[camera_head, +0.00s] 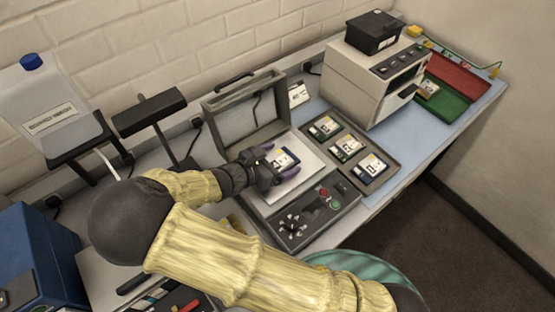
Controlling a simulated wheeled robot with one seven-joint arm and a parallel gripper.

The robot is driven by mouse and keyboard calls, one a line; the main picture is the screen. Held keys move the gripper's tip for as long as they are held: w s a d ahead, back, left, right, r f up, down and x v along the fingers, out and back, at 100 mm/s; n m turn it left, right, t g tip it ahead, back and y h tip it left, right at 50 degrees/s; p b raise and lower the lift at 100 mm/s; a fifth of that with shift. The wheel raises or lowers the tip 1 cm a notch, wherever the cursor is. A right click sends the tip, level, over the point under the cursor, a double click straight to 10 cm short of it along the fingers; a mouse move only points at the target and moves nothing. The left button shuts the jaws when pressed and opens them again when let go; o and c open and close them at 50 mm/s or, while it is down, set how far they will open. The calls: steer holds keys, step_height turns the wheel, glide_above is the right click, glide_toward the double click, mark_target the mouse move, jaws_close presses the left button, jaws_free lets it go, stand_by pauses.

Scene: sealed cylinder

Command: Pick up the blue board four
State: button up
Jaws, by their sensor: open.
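A small board with a white label that seems to read 4 (287,157) lies on the pale plate (312,170) of an open case. Its visible edge looks dark blue, and part of it is hidden by my gripper. My gripper (291,173) is open, right at the board's left and near side. Its dark fingers point right, low over the plate. I cannot tell whether they touch the board or whether it lies between them.
The case's raised lid (240,112) stands behind my gripper. A control panel (312,210) with buttons is in front. A dark tray (388,150) with three labelled boards lies to the right, before a white machine (368,85). Red (460,75) and green (440,103) trays are beyond.

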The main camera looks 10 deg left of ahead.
mark_target(280, 158)
steer(key=shift+w+d+f, duration=0.1)
steer(key=shift+w, duration=0.05)
steer(key=shift+c, duration=0.2)
steer(key=c, duration=1.1)
step_height(280, 158, up, 10)
steer(key=shift+r+b, duration=0.1)
steer(key=shift+b, duration=0.45)
